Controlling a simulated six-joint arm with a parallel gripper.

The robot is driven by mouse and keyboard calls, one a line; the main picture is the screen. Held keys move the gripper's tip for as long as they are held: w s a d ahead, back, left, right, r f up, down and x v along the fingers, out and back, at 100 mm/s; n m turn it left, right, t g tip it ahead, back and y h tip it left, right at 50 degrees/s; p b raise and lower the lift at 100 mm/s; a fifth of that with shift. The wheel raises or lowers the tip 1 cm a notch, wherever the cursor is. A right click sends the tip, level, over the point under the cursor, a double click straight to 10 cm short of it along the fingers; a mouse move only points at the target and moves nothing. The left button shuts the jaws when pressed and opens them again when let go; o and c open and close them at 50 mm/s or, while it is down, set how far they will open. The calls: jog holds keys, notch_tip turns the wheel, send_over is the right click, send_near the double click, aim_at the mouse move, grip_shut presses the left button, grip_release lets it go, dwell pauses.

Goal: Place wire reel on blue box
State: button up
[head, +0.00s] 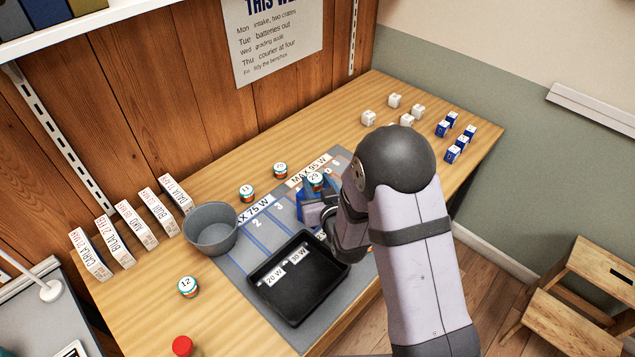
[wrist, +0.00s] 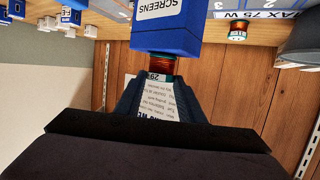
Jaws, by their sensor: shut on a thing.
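The blue box (head: 304,210) stands on the grey mat (head: 228,258) and is partly hidden by my gripper in the head view. The wrist view shows its SCREENS label on the blue box (wrist: 165,25). A wire reel marked 29 (head: 316,179), with copper wire and teal rims, is at the top of the box. In the wrist view, where the scene appears upside down, the reel (wrist: 162,66) is between my fingers and right against the box's edge. I cannot tell whether it touches the box. My gripper (wrist: 155,92) is shut on this reel.
Reels 11 (head: 247,193), 20 (head: 280,170) and 12 (head: 188,287) stand around the table. A grey bin (head: 211,232) and a black tray (head: 337,268) are near the box. White blocks (head: 395,100) and small blue boxes (head: 453,154) stand right; a red knob (head: 182,345) is front left.

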jog(key=shift+f, duration=0.2)
jog(key=o, duration=1)
jog(key=shift+r, duration=0.15)
